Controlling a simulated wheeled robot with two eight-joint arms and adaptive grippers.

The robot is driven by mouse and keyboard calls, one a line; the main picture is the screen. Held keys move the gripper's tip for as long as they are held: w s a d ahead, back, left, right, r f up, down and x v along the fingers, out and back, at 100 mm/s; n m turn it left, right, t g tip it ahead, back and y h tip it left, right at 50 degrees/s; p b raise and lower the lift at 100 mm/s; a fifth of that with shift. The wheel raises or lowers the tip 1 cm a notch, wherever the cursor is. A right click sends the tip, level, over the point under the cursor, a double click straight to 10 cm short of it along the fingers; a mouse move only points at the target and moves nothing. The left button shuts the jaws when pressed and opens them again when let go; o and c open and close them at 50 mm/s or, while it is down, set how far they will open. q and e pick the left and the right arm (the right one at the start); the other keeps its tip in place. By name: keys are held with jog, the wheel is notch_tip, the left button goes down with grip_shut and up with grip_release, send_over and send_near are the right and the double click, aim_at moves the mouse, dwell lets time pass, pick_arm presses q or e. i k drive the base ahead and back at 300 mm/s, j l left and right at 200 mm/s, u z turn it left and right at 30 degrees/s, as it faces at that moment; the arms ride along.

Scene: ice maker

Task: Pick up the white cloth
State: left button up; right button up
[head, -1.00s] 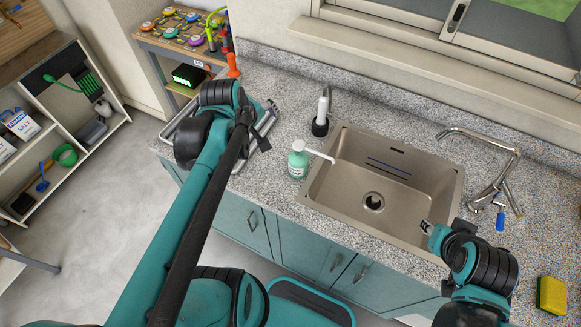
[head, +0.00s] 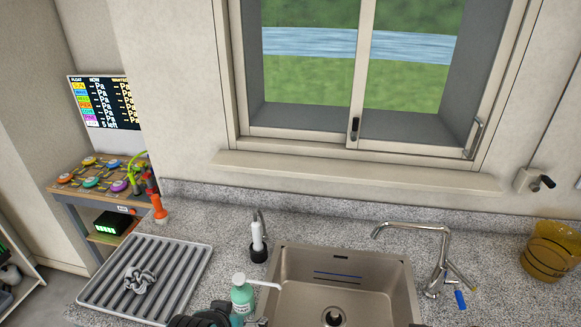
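A crumpled grey-white bundle (head: 139,281), which looks like the cloth, lies on the ribbed grey draining rack (head: 180,262) left of the sink. A black part of my arm shows at the bottom edge, in front of the green soap bottle and right of the rack. A small grey end beside it may belong to my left gripper, but its fingers are cut off by the frame. It is apart from the bundle in the picture. My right gripper is not in view; only a dark sliver shows at the bottom edge right of the sink.
The green soap bottle (head: 242,296) stands between rack and sink (head: 290,275). A white-and-black dispenser (head: 258,243) stands behind it. The tap (head: 440,262) and an amber tub (head: 550,252) are to the right. An orange-handled tool (head: 158,208) stands behind the rack.

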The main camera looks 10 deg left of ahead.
aim_at(137, 278)
jog(key=k+u, duration=0.1)
jog(key=u, duration=0.4)
jog(key=k+u, duration=0.15)
jog(key=u, duration=0.3)
jog(key=j+u, duration=0.15)
jog(key=u, duration=0.35)
jog(key=i+j, duration=0.6)
jog(key=j, duration=0.25)
jog(key=i+j+z, duration=0.1)
jog(key=z, duration=0.3)
jog(key=j+z, duration=0.15)
jog(key=z, duration=0.2)
jog(key=i+j+z, duration=0.1)
jog(key=z, duration=0.3)
jog(key=j+z, duration=0.2)
jog(key=z, duration=0.6)
